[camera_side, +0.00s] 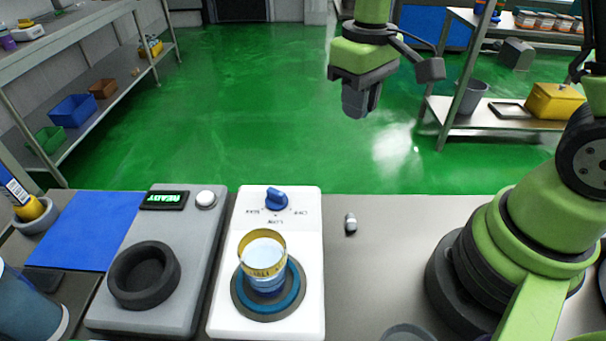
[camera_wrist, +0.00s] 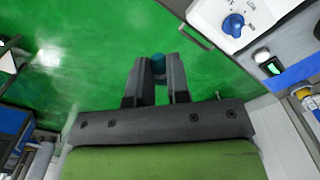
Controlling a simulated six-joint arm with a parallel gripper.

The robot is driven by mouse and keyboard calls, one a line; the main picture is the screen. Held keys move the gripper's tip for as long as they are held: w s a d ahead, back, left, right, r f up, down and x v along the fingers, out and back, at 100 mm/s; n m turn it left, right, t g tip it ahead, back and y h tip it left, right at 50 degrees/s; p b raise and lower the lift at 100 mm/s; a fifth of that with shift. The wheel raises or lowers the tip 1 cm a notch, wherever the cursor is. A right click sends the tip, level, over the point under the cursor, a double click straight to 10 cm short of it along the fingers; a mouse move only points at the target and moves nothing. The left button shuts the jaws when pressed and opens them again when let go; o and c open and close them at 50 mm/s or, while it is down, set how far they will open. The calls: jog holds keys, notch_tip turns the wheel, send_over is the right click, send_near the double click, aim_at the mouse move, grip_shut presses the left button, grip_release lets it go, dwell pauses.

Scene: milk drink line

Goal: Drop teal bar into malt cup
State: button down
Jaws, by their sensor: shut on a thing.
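My gripper (camera_side: 362,104) is high in the side view, to the right of the hotplate and well above the table. In the wrist view my gripper (camera_wrist: 157,78) is shut on the teal bar (camera_wrist: 158,62), whose rounded end shows between the fingertips. The bar cannot be made out in the side view. The malt cup (camera_side: 264,262) is a clear glass with a yellow band whose lettering is hard to read. It stands upright on the round plate of the white hotplate (camera_side: 223,315). The cup is out of sight in the wrist view.
A small grey and dark piece (camera_side: 350,223) lies on the table right of the hotplate. A grey device (camera_side: 205,250) with a black ring and a READY screen stands left. A blue mat (camera_side: 75,230) lies farther left. Open air surrounds my gripper.

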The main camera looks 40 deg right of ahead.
jog(key=s+a+r, duration=0.1)
jog(key=s+a, duration=0.2)
jog(key=a, duration=0.9)
jog(key=s+a+r, duration=0.1)
jog(key=s+a, duration=0.2)
jog(key=a, duration=0.8)
jog(key=shift+w+a+f, duration=0.1)
jog(key=shift+w+f, duration=0.05)
jog(key=shift+f, duration=2.25)
jog(key=c, duration=1)
grip_release()
